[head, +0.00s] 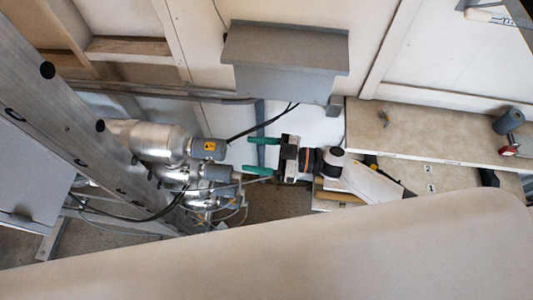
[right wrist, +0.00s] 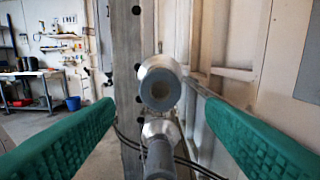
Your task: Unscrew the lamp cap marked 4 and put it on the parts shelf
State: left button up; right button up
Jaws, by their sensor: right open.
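Steel lamp tubes with grey caps stick out from a metal frame at the left of the head view. The upper grey cap (head: 208,149) bears a yellow warning label, and another grey cap (head: 215,173) is just below it. No number 4 is readable on either. My right gripper (head: 249,155) is open and empty, its green fingers pointing left at the caps, a short gap away. In the right wrist view a round grey cap with a central hole (right wrist: 160,88) sits between the fingers, beyond their tips. A second cap (right wrist: 160,158) is below it. My left gripper is not in view.
A grey metal shelf (head: 285,45) hangs on the wall above my right gripper. A beige worktop (head: 440,130) at right carries a dark cylinder (head: 508,121). Black cables (head: 150,217) hang around the lamps. The perforated metal upright (head: 75,100) stands at left.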

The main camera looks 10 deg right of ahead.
aim_at(225, 150)
jog(key=shift+x, duration=5.15)
jog(key=shift+c, duration=0.3)
jog(key=c, duration=1)
jog(key=n+b, duration=0.1)
jog(key=n, duration=0.1)
jog(key=shift+f+n, duration=0.2)
jog(key=shift+n, duration=0.2)
jog(key=shift+r+n, duration=0.15)
jog(key=shift+n, duration=1.05)
jog(key=shift+b, duration=0.3)
jog(key=shift+n+b, duration=0.4)
jog(key=shift+n, duration=0.4)
jog(key=n+b, duration=0.1)
jog(key=n, duration=0.1)
jog(key=shift+n, duration=0.8)
